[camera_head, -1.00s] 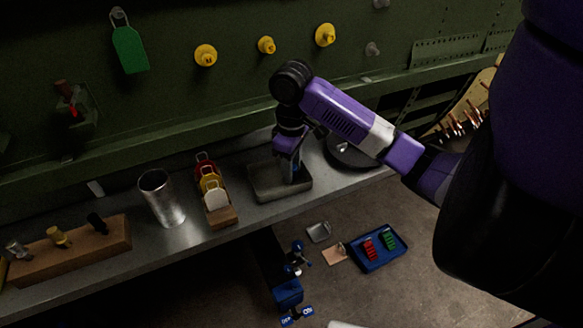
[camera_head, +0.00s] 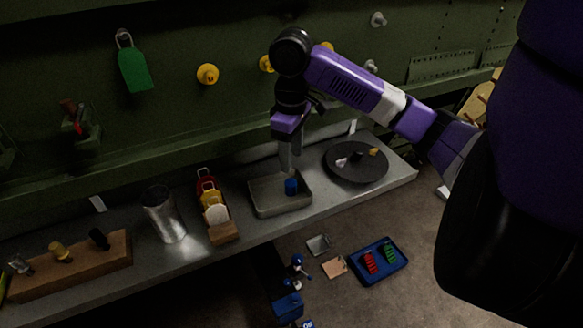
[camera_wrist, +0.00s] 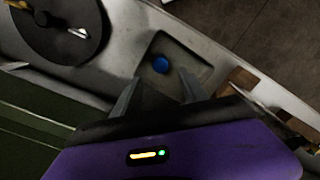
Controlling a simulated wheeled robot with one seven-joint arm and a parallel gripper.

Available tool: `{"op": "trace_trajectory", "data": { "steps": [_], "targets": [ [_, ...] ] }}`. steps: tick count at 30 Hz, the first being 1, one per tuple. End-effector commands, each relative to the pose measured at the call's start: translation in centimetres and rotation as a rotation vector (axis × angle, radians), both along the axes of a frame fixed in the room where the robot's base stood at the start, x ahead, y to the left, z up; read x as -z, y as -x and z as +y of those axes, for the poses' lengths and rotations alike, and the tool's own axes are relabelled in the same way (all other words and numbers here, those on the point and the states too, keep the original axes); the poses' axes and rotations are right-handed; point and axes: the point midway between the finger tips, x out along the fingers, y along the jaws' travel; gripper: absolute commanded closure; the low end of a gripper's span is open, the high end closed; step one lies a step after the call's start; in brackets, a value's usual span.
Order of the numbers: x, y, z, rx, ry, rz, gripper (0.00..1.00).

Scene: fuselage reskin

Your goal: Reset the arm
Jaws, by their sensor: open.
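My purple arm reaches in from the right in the head view, and my gripper (camera_head: 291,160) points down over a shallow grey tray (camera_head: 266,206) on the metal shelf. A small blue cylinder (camera_head: 291,186) stands in the tray, below the fingertips. In the wrist view my gripper (camera_wrist: 158,88) has its two fingers spread apart. The blue cylinder (camera_wrist: 161,65) lies beyond the fingertips in the tray (camera_wrist: 172,45), with nothing between the fingers.
A dark round plate (camera_head: 356,162) with small parts is right of the tray. Coloured tags (camera_head: 213,205) on a wooden block, a metal cup (camera_head: 164,215) and a wooden rack (camera_head: 70,268) stand left. The green panel wall (camera_head: 190,120) rises behind. A blue tray (camera_head: 378,262) is below.

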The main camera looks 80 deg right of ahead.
Motion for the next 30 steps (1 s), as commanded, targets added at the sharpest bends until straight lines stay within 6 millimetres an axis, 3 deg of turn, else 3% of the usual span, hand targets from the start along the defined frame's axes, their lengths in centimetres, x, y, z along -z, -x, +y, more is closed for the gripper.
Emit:
{"op": "trace_trajectory", "data": {
  "steps": [7, 30],
  "targets": [
    [-2.0, 0.0, 0.0, -0.001, 0.0, 0.001, 0.49],
    [-2.0, 0.0, 0.0, 0.0, 0.0, 0.0, 0.49]
  ]
}}
